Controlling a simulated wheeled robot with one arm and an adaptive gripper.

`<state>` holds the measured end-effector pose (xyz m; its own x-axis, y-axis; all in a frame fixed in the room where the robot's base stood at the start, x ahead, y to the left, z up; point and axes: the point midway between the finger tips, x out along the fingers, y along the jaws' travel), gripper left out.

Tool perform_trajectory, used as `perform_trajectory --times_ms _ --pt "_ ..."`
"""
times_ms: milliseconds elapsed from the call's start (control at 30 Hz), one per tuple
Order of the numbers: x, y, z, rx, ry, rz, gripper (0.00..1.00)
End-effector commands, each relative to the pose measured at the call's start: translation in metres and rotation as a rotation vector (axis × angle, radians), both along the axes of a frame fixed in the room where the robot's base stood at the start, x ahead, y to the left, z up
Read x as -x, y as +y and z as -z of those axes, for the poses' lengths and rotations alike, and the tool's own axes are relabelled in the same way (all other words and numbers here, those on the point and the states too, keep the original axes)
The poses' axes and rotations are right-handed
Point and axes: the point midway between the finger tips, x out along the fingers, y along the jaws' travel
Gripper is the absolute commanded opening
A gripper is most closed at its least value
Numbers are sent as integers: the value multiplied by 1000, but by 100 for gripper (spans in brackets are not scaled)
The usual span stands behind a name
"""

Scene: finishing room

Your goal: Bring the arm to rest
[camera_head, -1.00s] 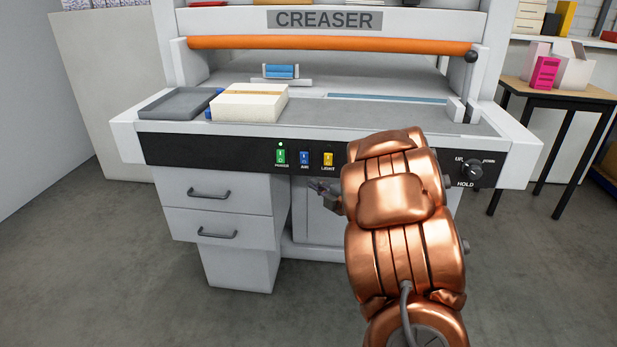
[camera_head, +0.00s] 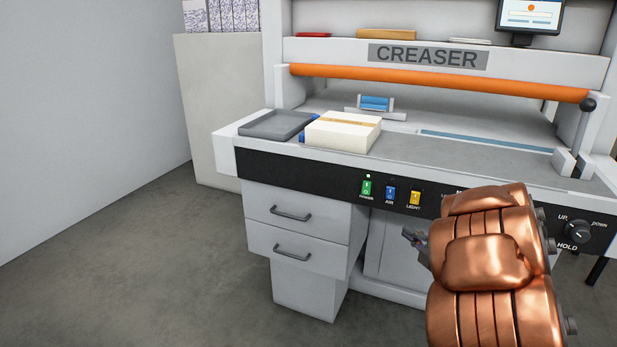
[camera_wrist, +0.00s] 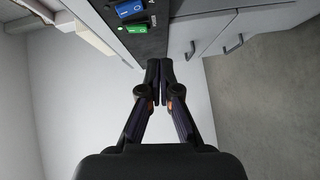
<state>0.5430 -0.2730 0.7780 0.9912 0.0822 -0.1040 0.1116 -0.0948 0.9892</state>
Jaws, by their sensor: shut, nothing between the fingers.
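My copper-coloured arm (camera_head: 487,262) reaches up from the lower right of the head view, in front of the creaser. My gripper (camera_head: 410,236) shows only in part at the arm's left side, below the switch panel. In the wrist view my gripper (camera_wrist: 160,72) has its two dark fingers together, with nothing between them. The creaser's front panel (camera_head: 300,183) carries a green switch (camera_head: 367,188) with a lit lamp above it, a blue switch (camera_head: 390,195) and a yellow switch (camera_head: 415,199). The gripper looks clear of the panel.
A grey tray (camera_head: 276,124) and a cream block of stock (camera_head: 343,132) lie on the creaser's table. Drawers (camera_head: 297,218) stand below at the left. A rotary knob (camera_head: 578,232) sits at the panel's right. The floor (camera_head: 140,270) at the left is clear.

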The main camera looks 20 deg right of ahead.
Motion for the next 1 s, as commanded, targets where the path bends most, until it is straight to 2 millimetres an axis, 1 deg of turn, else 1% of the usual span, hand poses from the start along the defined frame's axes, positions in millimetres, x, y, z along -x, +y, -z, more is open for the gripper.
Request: perform_trajectory --times_ms 167,267,400,567,767,867,1000 --pt "-3 -2 -1 -1 22 23 0" --pt "-8 -5 -2 -7 69 73 0" --pt "-12 -14 -2 -38 157 187 0" --pt "-8 -20 -4 -100 248 334 0" --pt "8 -19 -5 -209 349 519 0" --pt "21 -13 -3 -280 398 607 0" --pt "43 2 0 -384 471 729 0"
